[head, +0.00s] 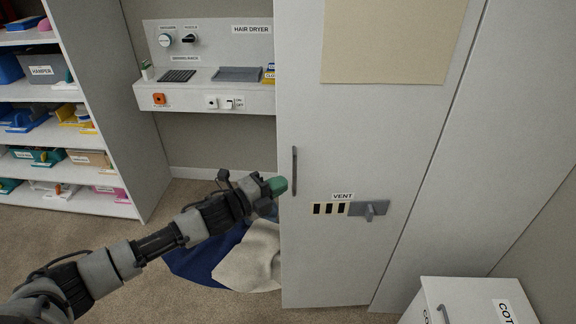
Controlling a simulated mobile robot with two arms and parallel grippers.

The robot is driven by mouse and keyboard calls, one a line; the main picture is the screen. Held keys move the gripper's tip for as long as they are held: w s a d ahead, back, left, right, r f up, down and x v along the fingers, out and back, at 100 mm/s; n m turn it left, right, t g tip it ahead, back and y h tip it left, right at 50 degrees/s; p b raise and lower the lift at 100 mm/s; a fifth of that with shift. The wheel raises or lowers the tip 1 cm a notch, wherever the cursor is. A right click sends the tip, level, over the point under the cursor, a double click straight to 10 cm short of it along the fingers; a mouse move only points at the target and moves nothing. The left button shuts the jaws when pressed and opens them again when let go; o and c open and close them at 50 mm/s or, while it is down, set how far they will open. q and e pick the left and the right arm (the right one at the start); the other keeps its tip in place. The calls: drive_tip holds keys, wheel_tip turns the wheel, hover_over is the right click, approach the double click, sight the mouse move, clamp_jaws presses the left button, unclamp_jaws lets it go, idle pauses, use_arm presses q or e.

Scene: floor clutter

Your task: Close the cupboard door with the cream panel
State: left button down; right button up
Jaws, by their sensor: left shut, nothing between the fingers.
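The cupboard door (350,250) is a tall pale grey panel with a cream panel (390,40) on its upper part. A dark vertical handle (294,171) sits near its left edge. The door's free left edge covers part of the wall unit behind; how far it stands open is hard to tell. My left gripper (276,187) is shut and empty, its green tip at the door's left edge, just left of the handle. I cannot tell whether it touches the door. My right gripper is not in view.
The door has a VENT plate (369,209) with a grey knob. Blue cloth (205,258) and cream cloth (249,259) lie on the carpet below my left arm. A HAIR DRYER unit (205,98) is behind, shelves (60,92) left, and a white cabinet (470,298) lower right.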

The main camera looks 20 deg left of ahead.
use_arm(q)
drive_tip(key=shift+w+d+p, duration=0.1)
drive_tip(key=shift+w+p, duration=0.6)
drive_tip(key=shift+w, duration=2.15)
